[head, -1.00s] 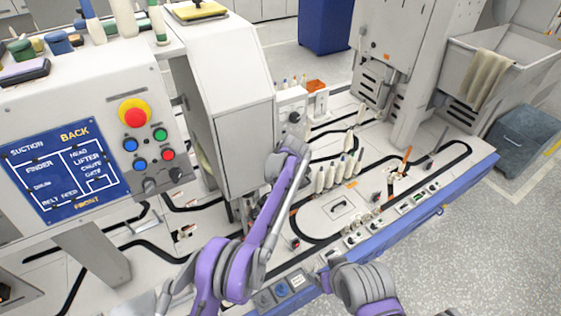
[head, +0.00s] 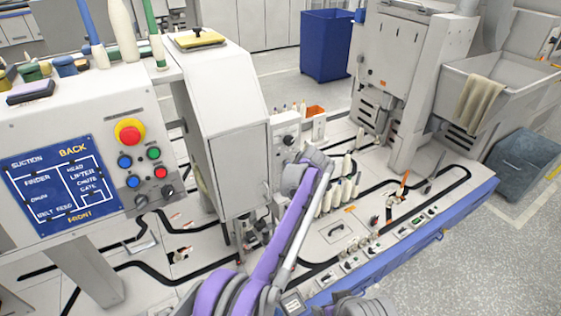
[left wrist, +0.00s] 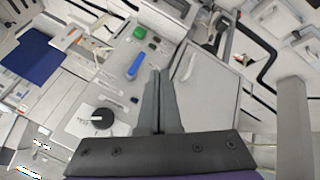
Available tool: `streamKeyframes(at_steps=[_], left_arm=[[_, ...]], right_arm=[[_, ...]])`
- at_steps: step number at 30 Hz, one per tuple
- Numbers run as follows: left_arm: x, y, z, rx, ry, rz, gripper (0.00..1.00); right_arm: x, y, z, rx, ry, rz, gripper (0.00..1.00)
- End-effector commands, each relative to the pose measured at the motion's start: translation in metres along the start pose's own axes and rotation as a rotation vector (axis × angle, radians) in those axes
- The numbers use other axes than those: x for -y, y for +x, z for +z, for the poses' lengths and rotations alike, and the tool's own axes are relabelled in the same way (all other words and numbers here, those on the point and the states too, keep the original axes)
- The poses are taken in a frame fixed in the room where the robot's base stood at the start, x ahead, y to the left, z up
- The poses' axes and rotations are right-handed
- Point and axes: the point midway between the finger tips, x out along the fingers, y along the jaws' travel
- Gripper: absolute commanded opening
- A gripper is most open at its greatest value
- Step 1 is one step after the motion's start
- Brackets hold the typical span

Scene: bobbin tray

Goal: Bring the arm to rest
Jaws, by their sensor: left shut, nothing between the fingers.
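My left arm (head: 270,255) rises from the bottom of the head view and bends at a grey joint in front of the white machine. Its gripper cannot be made out there. In the left wrist view the left gripper (left wrist: 157,72) has its two fingers together, with nothing between them. It is over a white machine surface, and I cannot tell how close. Only a small grey part of my right arm (head: 362,308) shows at the bottom edge of the head view; its gripper is out of sight.
A white control box (head: 75,130) with a red button stands at left. A white housing (head: 228,125) stands behind my left arm. Several pale bobbins (head: 345,190) stand on the tracked deck (head: 335,232). A blue bin (head: 326,45) is at the back. Open floor lies at right.

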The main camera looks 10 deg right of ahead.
Motion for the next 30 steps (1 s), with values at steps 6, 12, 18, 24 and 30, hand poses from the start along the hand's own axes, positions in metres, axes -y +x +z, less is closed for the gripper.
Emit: streamKeyframes(at_steps=[6, 12, 18, 24, 30], left_arm=[[0.005, -0.008, -0.013, 0.001, 0.017, -0.007, 0.00], [0.048, -0.048, -0.074, 0.022, 0.123, -0.039, 0.00], [0.123, -0.104, -0.128, 0.058, 0.267, -0.065, 0.00], [0.213, -0.158, -0.154, 0.094, 0.408, -0.076, 0.00], [0.312, -0.205, -0.150, 0.127, 0.546, -0.072, 0.00]], right_arm=[[0.000, 0.000, 0.000, 0.000, 0.000, 0.000, 0.79], [0.000, 0.000, 0.000, 0.000, 0.000, 0.000, 0.79], [0.000, 0.000, 0.000, 0.000, 0.000, 0.000, 0.79], [0.000, 0.000, 0.000, 0.000, 0.000, 0.000, 0.79], [0.000, 0.000, 0.000, 0.000, 0.000, 0.000, 0.79]])
